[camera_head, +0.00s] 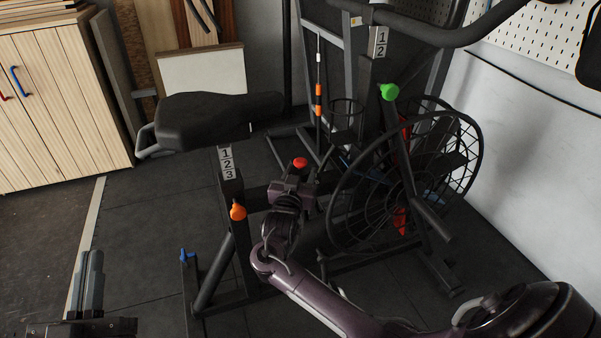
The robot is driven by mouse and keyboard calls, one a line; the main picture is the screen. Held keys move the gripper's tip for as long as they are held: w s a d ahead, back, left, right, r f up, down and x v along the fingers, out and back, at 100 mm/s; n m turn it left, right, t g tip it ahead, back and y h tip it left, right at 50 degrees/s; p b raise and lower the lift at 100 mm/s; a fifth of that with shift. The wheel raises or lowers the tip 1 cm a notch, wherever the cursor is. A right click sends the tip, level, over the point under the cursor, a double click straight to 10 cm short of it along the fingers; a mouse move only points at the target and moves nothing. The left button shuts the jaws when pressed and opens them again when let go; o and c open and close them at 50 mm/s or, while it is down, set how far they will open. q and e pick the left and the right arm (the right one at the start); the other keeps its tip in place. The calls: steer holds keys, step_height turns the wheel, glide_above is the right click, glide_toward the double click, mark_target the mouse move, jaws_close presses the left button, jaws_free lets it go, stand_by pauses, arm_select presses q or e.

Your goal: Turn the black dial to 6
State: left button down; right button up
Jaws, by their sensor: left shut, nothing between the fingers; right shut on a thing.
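No black dial can be made out clearly; my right arm covers the middle of the exercise bike frame. My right gripper (292,188) is at that frame, just below a red knob (300,162). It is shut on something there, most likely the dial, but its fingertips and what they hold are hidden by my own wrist. No dial numbers can be read. My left gripper (88,284) is at the lower left, upright, shut and empty, well apart from the bike.
The bike has a black seat (215,118), an orange knob (238,212), a green knob (389,92) and a large caged fan wheel (455,185). A wooden cabinet (60,100) stands at the left. The floor between cabinet and bike is clear.

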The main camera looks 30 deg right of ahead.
steer(key=shift+a+f+m+g+h+b, duration=0.1)
steer(key=shift+m+g+h+b, duration=0.25)
steer(key=shift+m+g+h, duration=0.65)
arm_select(q)
step_height(320, 180, up, 6)
steer(key=s+a+t+h, duration=0.1)
steer(key=s+t, duration=0.1)
steer(key=t, duration=0.1)
steer(key=shift+a+f, duration=0.15)
steer(key=shift+f, duration=0.1)
arm_select(e)
steer(key=shift+m+g, duration=0.3)
steer(key=shift+g, duration=0.2)
arm_select(q)
steer(key=shift+s, duration=0.1)
arm_select(e)
steer(key=o, duration=1)
steer(key=shift+a, duration=0.15)
arm_select(q)
step_height(320, 180, down, 12)
steer(key=w+d+g+y+p, duration=0.1)
steer(key=w+d+g+y, duration=0.1)
steer(key=g, duration=0.4)
steer(key=shift+w+f+g+p, duration=0.25)
steer(key=shift+w+g+p, duration=0.1)
steer(key=shift+w, duration=0.1)
arm_select(e)
steer(key=shift+v, duration=3.75)
